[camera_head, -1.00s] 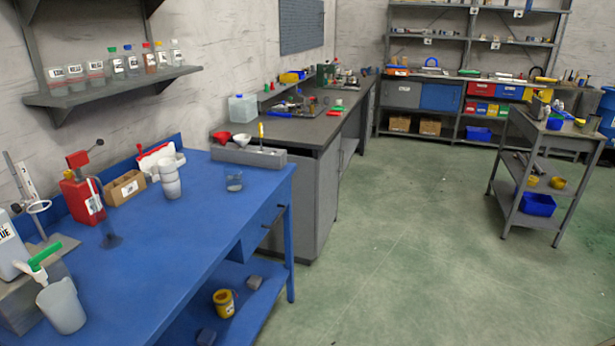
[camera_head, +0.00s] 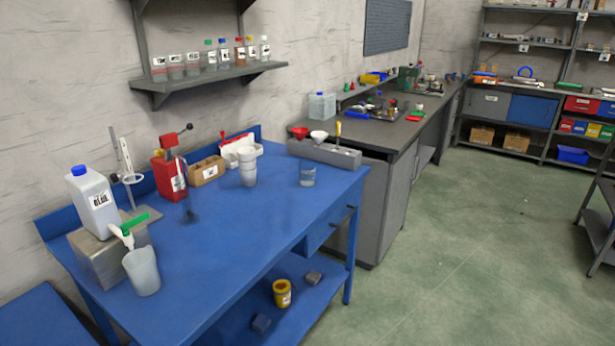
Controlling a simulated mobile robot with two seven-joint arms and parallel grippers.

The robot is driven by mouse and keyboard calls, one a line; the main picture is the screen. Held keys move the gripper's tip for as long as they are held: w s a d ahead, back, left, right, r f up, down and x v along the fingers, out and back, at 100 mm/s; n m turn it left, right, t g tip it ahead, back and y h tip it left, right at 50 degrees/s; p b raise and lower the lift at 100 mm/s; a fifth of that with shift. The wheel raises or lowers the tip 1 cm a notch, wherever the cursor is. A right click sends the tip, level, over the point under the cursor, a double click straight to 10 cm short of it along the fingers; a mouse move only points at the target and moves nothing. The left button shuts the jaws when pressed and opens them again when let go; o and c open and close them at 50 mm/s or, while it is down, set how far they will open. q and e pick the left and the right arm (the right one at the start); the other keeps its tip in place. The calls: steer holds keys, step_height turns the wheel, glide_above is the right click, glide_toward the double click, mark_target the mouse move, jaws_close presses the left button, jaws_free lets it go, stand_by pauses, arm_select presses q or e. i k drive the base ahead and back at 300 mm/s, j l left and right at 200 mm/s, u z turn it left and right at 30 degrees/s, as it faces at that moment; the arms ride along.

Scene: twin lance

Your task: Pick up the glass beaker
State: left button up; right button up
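A small clear glass beaker (camera_head: 307,177) stands upright on the blue workbench (camera_head: 235,235), near its far right end. It looks grey-blue and see-through, and I cannot tell whether it holds liquid. A larger frosted cup (camera_head: 143,273) stands at the bench's front left, below a white tap with a green handle (camera_head: 127,228). Neither of my grippers is in view.
White stacked cups (camera_head: 248,170), a brown box (camera_head: 208,170) and a red container (camera_head: 168,177) stand left of the beaker. A grey tray with funnels (camera_head: 325,153) lies behind it. A labelled jug (camera_head: 94,200) sits on a metal block. The bench's front middle is clear.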

mark_target(306, 168)
steer(key=i+l+u, duration=0.1)
steer(key=i+l, duration=0.65)
